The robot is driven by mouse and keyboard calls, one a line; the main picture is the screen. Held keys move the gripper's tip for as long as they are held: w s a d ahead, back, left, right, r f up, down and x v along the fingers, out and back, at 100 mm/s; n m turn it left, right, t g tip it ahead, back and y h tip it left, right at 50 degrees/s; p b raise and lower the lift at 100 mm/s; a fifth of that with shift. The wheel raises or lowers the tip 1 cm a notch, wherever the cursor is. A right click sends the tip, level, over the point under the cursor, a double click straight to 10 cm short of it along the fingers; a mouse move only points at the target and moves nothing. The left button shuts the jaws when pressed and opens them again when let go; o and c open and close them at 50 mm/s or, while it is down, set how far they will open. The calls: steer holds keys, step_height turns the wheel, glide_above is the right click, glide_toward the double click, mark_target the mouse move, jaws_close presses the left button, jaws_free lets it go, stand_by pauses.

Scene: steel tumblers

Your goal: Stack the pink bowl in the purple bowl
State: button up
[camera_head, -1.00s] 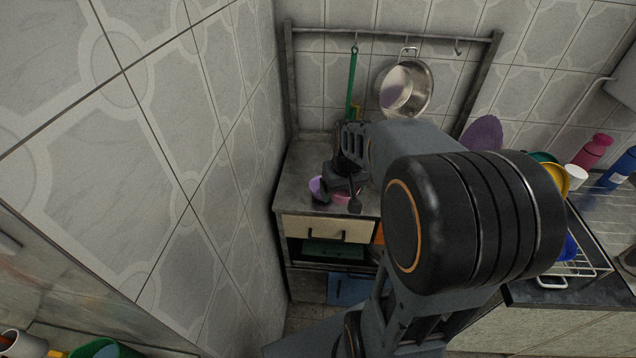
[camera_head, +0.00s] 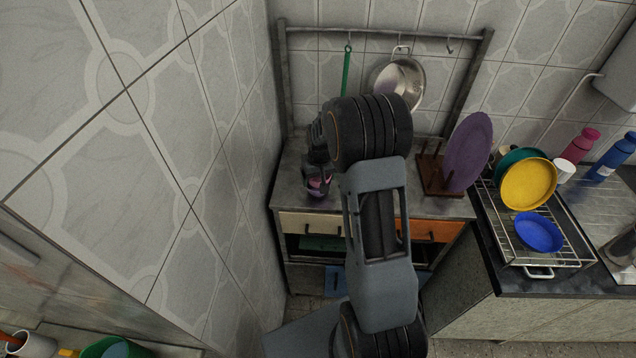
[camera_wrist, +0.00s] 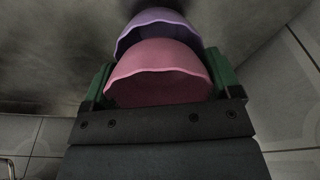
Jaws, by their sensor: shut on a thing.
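The pink bowl (camera_wrist: 160,75) is between the two green fingers of my gripper (camera_wrist: 163,80) in the wrist view, and the gripper is shut on it. The purple bowl (camera_wrist: 157,20) is just beyond the pink bowl, partly hidden by it. In the head view my gripper (camera_head: 318,175) is over the left part of the metal counter. The purple bowl (camera_head: 317,192) shows right under it, with the pink bowl overlapping it. I cannot tell whether the pink bowl touches the purple one or is held just above it.
The tiled wall is close on the left of the counter (camera_head: 292,192). A wooden rack (camera_head: 436,180) with a purple plate (camera_head: 468,150) stands to the right. Further right is a wire dish rack (camera_head: 550,245) with a yellow dish (camera_head: 528,184). A steel pan (camera_head: 398,85) hangs behind.

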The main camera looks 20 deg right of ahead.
step_height(320, 180, down, 2)
steer(key=shift+f+p, duration=0.25)
steer(key=shift+p, duration=0.2)
steer(key=shift+s+f, duration=0.1)
steer(key=shift+f, duration=0.45)
steer(key=shift+c, duration=0.2)
steer(key=o, duration=0.8)
steer(key=shift+r, duration=0.1)
